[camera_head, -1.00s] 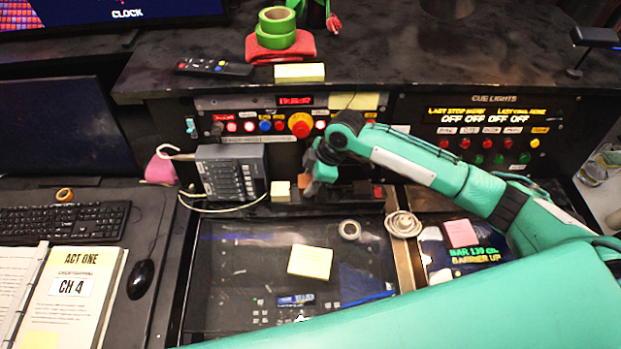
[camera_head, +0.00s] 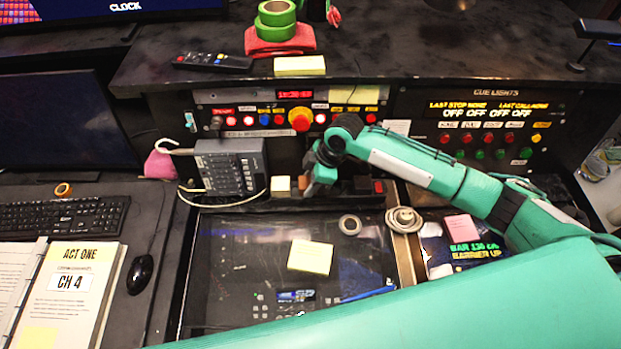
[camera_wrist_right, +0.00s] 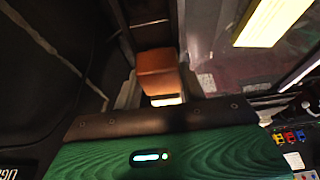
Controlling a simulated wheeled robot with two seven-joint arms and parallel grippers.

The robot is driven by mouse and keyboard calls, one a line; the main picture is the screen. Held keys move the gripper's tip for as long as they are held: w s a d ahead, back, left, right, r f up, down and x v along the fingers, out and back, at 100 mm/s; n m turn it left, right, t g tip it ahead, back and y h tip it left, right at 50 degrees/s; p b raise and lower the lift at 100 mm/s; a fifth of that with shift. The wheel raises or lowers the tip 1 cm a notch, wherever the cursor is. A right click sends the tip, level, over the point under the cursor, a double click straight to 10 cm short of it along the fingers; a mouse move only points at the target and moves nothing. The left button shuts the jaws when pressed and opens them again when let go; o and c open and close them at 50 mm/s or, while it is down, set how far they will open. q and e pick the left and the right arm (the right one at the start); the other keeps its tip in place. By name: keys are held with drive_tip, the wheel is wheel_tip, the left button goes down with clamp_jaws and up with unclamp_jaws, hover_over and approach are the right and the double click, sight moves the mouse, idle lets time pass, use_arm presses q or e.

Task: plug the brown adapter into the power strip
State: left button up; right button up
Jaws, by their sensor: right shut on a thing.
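The brown adapter (camera_wrist_right: 158,70) sits between the fingers of my right gripper (camera_wrist_right: 160,88) in the right wrist view, and the gripper is shut on it. In the head view the brown adapter (camera_head: 304,184) is a small patch beside my right gripper (camera_head: 314,186), which hides part of it. The dark power strip (camera_head: 335,197) runs along the foot of the console panel. A white adapter (camera_head: 280,185) is on the strip, left of the brown one. I cannot tell whether the brown adapter touches the strip. My left gripper is not in view.
A grey phone unit (camera_head: 230,168) with a pale cord stands left of the strip. A red switch (camera_head: 378,186) is at the strip's right end. A tape roll (camera_head: 350,225), a coiled cord (camera_head: 403,219) and a yellow note (camera_head: 311,256) lie in front.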

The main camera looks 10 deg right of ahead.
drive_tip(key=shift+f, duration=0.1)
drive_tip(key=o, duration=1.2)
drive_tip(key=shift+c, duration=0.2)
drive_tip(key=b+v, duration=0.4)
drive_tip(key=v, duration=0.9)
drive_tip(key=shift+d+r, duration=0.15)
drive_tip(key=shift+r, duration=0.2)
